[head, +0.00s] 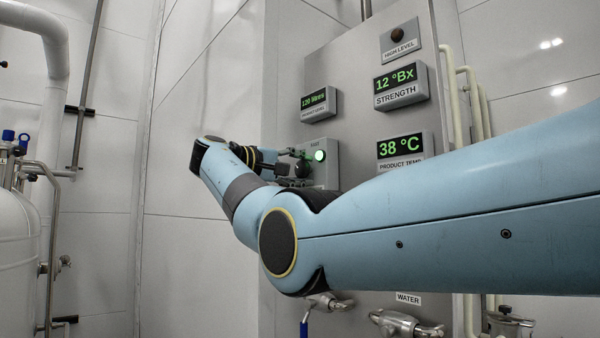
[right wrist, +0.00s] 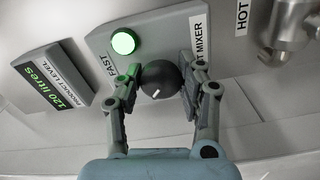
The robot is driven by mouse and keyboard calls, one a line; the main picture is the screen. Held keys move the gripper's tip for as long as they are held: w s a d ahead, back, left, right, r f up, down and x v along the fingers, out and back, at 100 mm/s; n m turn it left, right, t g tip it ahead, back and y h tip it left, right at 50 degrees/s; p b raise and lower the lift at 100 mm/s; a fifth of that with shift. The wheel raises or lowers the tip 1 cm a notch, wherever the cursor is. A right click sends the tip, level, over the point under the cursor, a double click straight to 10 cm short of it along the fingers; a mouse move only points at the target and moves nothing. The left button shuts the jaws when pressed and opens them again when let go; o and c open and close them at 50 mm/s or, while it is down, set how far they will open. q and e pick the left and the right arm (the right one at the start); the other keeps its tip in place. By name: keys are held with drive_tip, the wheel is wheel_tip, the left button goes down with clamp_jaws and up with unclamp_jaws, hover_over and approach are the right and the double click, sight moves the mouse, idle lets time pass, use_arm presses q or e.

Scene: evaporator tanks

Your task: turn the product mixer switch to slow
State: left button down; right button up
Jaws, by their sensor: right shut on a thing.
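The product mixer switch is a round black knob (right wrist: 160,76) with a short white mark, on a grey switch plate (right wrist: 105,42). In the right wrist view the mark lies on the knob's lower part, slanting down and slightly left. The word FAST is on the left of the knob and MIXER on the right; no slow label is readable. A green lamp (right wrist: 123,41) on the plate is lit. My right gripper (right wrist: 164,79) is shut on the knob, one finger on each side. In the head view my right gripper (head: 285,161) is at the plate, partly behind its own wrist. My left gripper is not in view.
The steel panel (head: 345,70) carries the product level (head: 319,104), strength (head: 400,86) and product temp (head: 402,149) displays. Valves (head: 405,324) stick out low on the panel. A white tank (head: 15,255) and pipes stand at the far left. Bare wall lies between.

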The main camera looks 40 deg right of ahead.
drive_tip(key=shift+f, duration=0.25)
drive_tip(key=o, duration=1.2)
drive_tip(key=shift+r, duration=0.15)
drive_tip(key=a, duration=1.2)
drive_tip(key=shift+s, duration=0.45)
